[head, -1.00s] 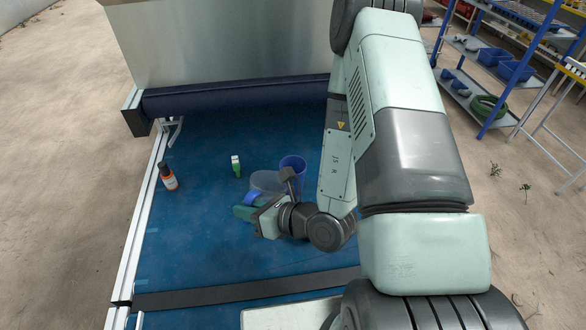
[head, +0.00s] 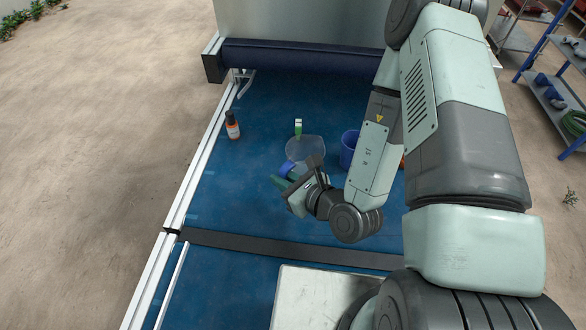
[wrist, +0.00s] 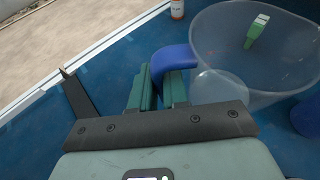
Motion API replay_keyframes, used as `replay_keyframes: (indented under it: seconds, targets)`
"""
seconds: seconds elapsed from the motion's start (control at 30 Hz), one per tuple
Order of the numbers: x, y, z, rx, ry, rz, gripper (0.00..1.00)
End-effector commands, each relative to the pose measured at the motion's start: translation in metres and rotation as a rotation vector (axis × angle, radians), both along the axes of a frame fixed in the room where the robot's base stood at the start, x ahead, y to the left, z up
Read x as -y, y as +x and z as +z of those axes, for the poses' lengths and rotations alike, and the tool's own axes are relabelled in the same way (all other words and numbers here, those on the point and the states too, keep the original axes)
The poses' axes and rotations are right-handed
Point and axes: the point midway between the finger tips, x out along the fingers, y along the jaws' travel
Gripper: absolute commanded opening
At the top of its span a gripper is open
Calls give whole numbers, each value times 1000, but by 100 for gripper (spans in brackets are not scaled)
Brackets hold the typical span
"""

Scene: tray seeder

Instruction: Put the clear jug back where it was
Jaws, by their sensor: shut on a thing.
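The clear jug (head: 308,147) has a wide open top and a blue handle (head: 288,168). In the head view it is over the blue belt, left of a blue cup. In the wrist view the jug (wrist: 215,55) fills the upper right, and its blue handle (wrist: 172,58) runs between the green fingers. My gripper (wrist: 158,88) is shut on this handle; it also shows in the head view (head: 284,180), at the near side of the jug. The jug looks empty. I cannot tell whether its base touches the belt.
A small green and white item (head: 298,127) is just behind the jug. The blue cup (head: 348,152) stands to its right. An orange thing (head: 403,163) is mostly hidden by my arm. Front-left belt is clear.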

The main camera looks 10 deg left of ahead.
Motion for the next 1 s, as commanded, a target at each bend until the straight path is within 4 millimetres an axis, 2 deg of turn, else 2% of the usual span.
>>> replay_keyframes:
  seconds: [0.03,0.2,0.4,0.47,0.7,0.87,1.0]
  targets:
    - [-8,7,12,12,4,34,0]
    - [-29,17,40,11,-7,145,0]
    - [-40,20,54,7,-32,212,0]
    - [-40,21,49,4,-36,218,0]
    - [-41,20,10,2,-37,221,0]
    - [-41,21,-2,5,-35,220,0]
    - [-41,20,-21,3,-36,220,0]
